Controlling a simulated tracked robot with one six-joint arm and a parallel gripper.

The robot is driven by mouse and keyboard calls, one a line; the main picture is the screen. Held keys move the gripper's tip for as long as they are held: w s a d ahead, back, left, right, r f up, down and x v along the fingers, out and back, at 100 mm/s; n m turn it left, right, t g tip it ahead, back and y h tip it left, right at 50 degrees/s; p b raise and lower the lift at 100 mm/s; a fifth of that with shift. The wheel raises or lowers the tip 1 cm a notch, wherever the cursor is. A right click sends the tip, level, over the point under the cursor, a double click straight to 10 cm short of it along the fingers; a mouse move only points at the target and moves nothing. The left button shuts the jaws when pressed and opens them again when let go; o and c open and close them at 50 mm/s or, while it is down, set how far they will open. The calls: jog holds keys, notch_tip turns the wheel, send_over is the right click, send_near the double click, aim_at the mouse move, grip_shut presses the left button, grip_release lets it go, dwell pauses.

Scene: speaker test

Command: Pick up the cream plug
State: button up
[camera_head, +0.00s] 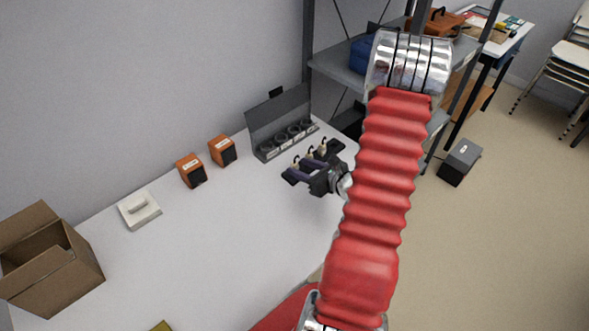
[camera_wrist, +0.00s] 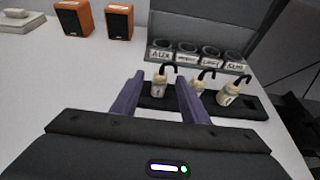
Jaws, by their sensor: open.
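Three cream plugs with black hooked cables stand on a dark rack (camera_wrist: 255,114) on the white table. In the wrist view the left cream plug (camera_wrist: 160,90) shows between the two purple fingers of my gripper (camera_wrist: 160,74). The middle cream plug (camera_wrist: 204,84) is just right of the right finger, and the right cream plug (camera_wrist: 232,94) leans further right. My gripper is open; I cannot tell whether a finger touches a plug. In the head view my gripper (camera_head: 301,172) is at the rack, partly covering it.
Behind the rack is a grey panel with several round sockets (camera_head: 287,140) and labels, one reading AUX. Two orange speakers (camera_head: 191,171) (camera_head: 222,150), a white device (camera_head: 139,210) and an open cardboard box (camera_head: 50,262) stand leftward. The table's middle is clear.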

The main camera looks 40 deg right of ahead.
jog(key=shift+x, duration=0.9)
grip_shut()
